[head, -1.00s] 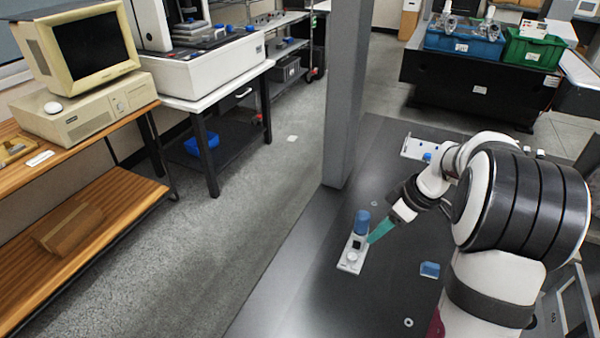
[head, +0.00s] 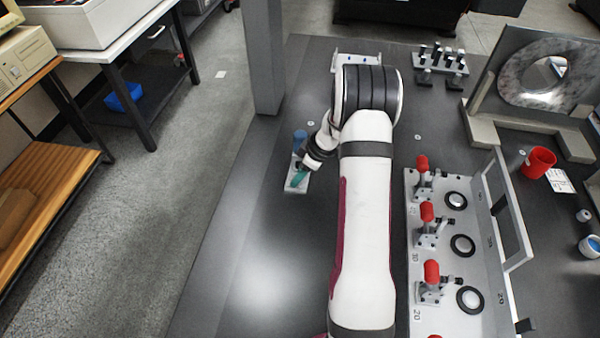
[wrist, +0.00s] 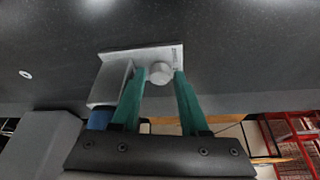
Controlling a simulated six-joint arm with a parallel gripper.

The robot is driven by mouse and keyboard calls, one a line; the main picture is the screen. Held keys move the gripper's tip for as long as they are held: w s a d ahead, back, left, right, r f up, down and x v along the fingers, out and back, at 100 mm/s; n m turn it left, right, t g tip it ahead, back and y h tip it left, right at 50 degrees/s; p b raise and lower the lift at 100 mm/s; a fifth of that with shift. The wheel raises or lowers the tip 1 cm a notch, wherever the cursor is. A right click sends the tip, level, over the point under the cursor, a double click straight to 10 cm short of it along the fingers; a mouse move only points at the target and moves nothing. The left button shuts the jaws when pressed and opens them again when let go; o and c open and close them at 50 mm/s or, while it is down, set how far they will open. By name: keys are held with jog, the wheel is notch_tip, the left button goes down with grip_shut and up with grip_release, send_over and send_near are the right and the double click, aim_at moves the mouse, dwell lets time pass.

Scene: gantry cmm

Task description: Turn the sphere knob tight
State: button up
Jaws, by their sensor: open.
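The sphere knob (wrist: 160,73) is a light grey round knob on a pale fixture block, in the upper middle of the wrist view. My gripper (wrist: 160,80) is open, with one teal finger on each side of the knob. Whether either finger touches the knob I cannot tell. In the head view my gripper (head: 299,178) is over the pale fixture plate (head: 290,187), and my wrist and fingers hide most of the plate. The knob cannot be made out there. A blue cylinder (head: 299,137) stands at the fixture's far end.
A grey upright column (head: 263,55) stands beyond the fixture, to its left. A plate with red-handled clamps (head: 428,230) lies right of my arm. A red cup (head: 538,162) and a large ring part (head: 510,80) are farther right.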

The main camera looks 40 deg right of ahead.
grip_shut()
jog(key=shift+m, duration=0.3)
jog(key=m, duration=0.1)
jog(key=m+h, duration=0.1)
jog(key=m, duration=0.1)
jog(key=shift+a+m+t, duration=0.2)
jog(key=shift+m+t, duration=0.1)
jog(key=m+h, duration=0.2)
jog(key=m, duration=0.2)
jog(key=shift+a+m, duration=0.15)
jog(key=shift+m, duration=0.15)
jog(key=shift+m+h, duration=0.3)
grip_release()
